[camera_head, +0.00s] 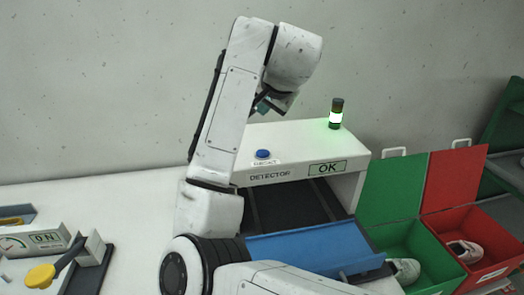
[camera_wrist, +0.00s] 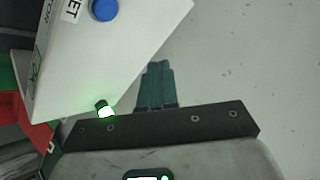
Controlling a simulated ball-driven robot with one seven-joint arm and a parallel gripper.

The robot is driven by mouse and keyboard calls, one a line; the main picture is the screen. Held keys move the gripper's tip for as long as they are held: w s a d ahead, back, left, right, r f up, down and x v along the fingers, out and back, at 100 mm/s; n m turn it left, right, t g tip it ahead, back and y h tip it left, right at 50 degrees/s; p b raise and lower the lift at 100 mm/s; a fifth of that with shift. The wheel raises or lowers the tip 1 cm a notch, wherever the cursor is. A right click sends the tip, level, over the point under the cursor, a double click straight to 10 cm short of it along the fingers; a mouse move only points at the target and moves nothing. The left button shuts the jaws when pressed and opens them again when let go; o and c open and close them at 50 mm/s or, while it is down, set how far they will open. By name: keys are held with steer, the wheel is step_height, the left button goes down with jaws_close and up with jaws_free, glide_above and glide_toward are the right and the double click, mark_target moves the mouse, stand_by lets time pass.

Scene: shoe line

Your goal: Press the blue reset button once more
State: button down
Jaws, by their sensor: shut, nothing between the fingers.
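The blue reset button (camera_head: 262,154) sits on top of the white detector box (camera_head: 300,142), near its front left. In the wrist view the blue button (camera_wrist: 104,10) is at the top edge, partly cut off, beside a label. My gripper (camera_wrist: 158,66) shows there as teal fingers held together, with nothing between them. The fingertips lie over the grey background just past the edge of the white box, apart from the button. In the head view my gripper (camera_head: 263,105) is small, partly hidden by my arm, and above the box's back left.
A signal tower (camera_head: 336,115) with a lit green-white band stands on the detector, which reads OK. A blue chute (camera_head: 315,248) is in front. Green (camera_head: 400,235) and red (camera_head: 470,225) bins with raised lids hold shoes. A panel with a yellow-knobbed lever (camera_head: 40,276) is at left.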

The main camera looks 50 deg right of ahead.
steer(key=shift+f, duration=0.15)
steer(key=b, duration=0.6)
glide_above(265, 154)
step_height(265, 154, down, 7)
steer(key=shift+w+f, duration=0.1)
steer(key=shift+f+b, duration=0.35)
steer(key=shift+f, duration=0.3)
stand_by(1.1)
steer(key=shift+f, duration=0.4)
steer(key=shift+f, duration=0.55)
stand_by(0.6)
steer(key=shift+r, duration=0.1)
steer(key=shift+r+p, duration=0.7)
steer(key=shift+r, duration=0.2)
